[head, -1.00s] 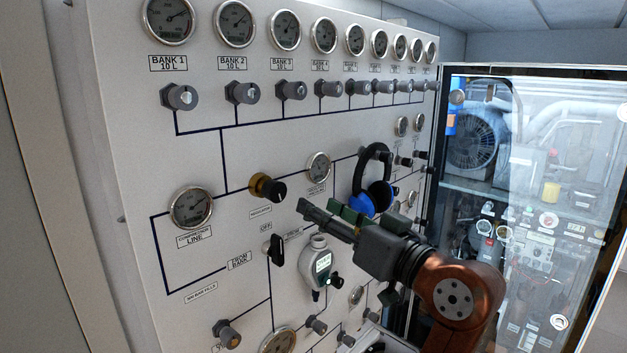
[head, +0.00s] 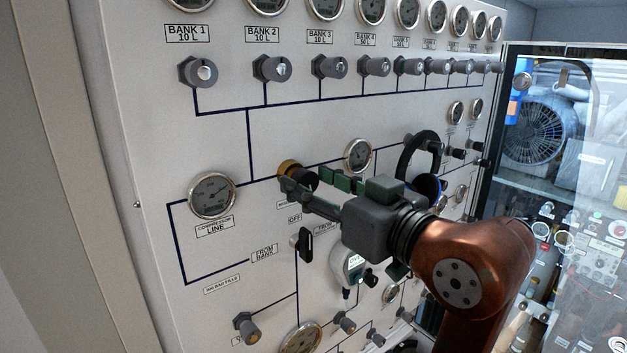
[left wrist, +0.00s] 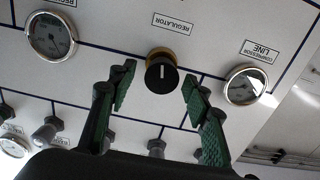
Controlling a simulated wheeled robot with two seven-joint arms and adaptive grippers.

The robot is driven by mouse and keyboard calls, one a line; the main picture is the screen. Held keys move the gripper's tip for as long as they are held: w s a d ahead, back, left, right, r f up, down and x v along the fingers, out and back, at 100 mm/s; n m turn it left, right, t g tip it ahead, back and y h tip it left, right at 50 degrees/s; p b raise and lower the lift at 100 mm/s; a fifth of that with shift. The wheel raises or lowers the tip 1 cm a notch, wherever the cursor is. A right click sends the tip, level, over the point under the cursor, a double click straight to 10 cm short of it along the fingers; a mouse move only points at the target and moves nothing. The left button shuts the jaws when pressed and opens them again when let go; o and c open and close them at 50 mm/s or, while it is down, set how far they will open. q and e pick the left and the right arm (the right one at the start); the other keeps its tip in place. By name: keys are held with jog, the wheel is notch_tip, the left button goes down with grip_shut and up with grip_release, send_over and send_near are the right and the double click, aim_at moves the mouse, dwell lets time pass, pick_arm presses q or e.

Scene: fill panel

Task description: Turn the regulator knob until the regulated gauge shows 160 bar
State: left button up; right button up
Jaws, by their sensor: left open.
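The regulator knob (head: 304,176) is black with a brass collar and sits on the white panel, partly hidden by my left gripper (head: 303,185) in the head view. In the left wrist view, which is upside down, the knob (left wrist: 161,74) with its white mark shows between the two open green-padded fingers (left wrist: 158,76), with a gap on each side. I cannot tell whether the fingertips reach around it in depth. The regulated gauge (head: 358,155) is right of the knob; it also shows at upper left in the left wrist view (left wrist: 50,36). Its reading is too small to tell.
The compressor line gauge (head: 212,195) is left of the knob. Below are a black OFF valve handle (head: 304,243) and a hanging device with a green display (head: 349,266). A headset (head: 424,175) hangs to the right, close behind my left gripper. Bank valves (head: 272,68) run above.

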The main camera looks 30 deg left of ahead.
pick_arm(q)
jog(key=shift+a, duration=0.1)
jog(key=c, duration=1.2)
jog(key=shift+o, duration=0.2)
jog(key=shift+m+p, duration=0.3)
jog(key=o, duration=1.2)
jog(key=shift+c, duration=0.2)
jog(key=v, duration=1.2)
dwell(0.6)
